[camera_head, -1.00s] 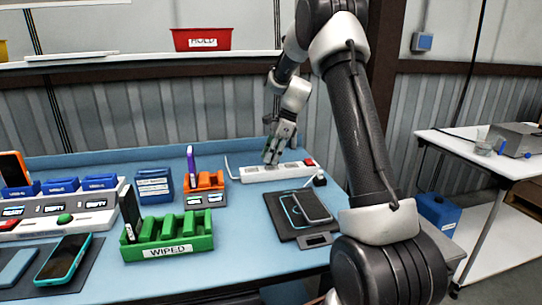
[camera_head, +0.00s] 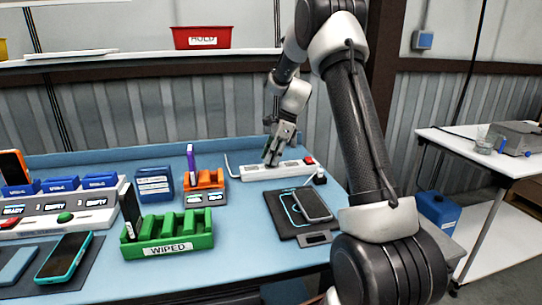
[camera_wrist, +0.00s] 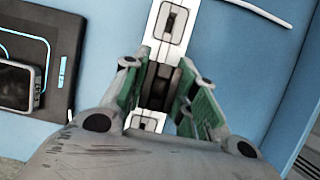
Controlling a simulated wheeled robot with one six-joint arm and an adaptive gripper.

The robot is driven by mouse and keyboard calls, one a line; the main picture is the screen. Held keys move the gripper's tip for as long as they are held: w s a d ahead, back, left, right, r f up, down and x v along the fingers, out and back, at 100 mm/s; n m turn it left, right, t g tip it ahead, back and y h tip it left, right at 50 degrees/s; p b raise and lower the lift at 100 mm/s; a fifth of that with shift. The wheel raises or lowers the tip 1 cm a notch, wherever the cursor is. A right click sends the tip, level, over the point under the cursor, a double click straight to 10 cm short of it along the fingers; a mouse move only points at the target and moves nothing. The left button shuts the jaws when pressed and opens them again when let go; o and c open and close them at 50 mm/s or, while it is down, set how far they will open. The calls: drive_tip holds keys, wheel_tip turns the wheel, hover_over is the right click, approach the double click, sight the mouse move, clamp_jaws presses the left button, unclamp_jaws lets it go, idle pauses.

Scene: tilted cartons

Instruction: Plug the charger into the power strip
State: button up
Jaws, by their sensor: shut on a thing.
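The white power strip (camera_head: 262,173) lies along the back of the blue table, with a red switch at its right end. In the wrist view the strip (camera_wrist: 152,42) runs up the picture, with an outlet showing beyond the fingers. My gripper (camera_head: 271,160) points down over the middle of the strip. In the wrist view its green-padded fingers (camera_wrist: 158,95) are shut on a dark block, which I take as the charger (camera_wrist: 158,84). It sits over the strip and hides part of it. Whether its prongs are in an outlet cannot be told.
A black pad (camera_head: 285,219) with a phone (camera_head: 313,205) lies right of centre, with a small black block (camera_head: 320,177) behind it. An orange holder (camera_head: 204,181), a blue box (camera_head: 154,184) and a green WIPED rack (camera_head: 168,233) stand to the left.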

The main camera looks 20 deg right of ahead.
drive_tip(key=shift+f, duration=0.35)
idle(0.4)
drive_tip(key=o, duration=1.1)
drive_tip(key=v, duration=1.2)
